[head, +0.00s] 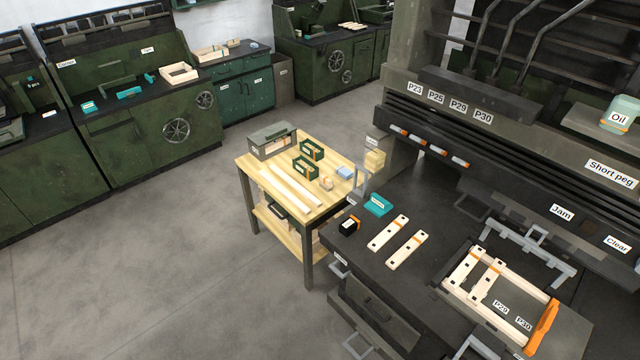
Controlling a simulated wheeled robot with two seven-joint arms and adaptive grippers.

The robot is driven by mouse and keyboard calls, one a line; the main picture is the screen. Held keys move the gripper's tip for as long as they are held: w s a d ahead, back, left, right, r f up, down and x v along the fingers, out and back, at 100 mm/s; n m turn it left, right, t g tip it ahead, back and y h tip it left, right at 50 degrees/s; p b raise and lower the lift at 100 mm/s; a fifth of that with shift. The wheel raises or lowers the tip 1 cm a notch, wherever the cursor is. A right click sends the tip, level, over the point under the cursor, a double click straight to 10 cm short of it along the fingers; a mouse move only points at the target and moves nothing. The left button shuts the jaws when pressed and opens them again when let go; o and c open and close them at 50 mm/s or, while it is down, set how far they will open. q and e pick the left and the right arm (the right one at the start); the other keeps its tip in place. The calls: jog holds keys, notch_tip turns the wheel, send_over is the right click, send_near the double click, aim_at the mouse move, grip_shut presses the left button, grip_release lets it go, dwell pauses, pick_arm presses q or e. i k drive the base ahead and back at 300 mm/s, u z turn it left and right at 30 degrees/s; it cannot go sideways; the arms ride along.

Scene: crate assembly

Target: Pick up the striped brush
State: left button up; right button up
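I cannot make out for certain which thing is the striped brush. A small black block with an orange band (350,226) lies at the left end of the dark workbench. A small pale wooden piece with a darker mark (326,184) stands on the wooden table (258,178); it is too small to identify. Neither of my grippers shows in the head view.
The dark workbench (395,285) holds a teal box (378,205), two pale slats (388,233) (406,250) and a wooden frame with an orange end (541,327). The table carries a grey-green toolbox (272,141), green holders (312,148) and long strips (290,189). Floor at left is clear.

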aim_at(325, 183)
jog(key=u, duration=0.2)
jog(key=i, duration=1.05)
jog(key=u, duration=0.45)
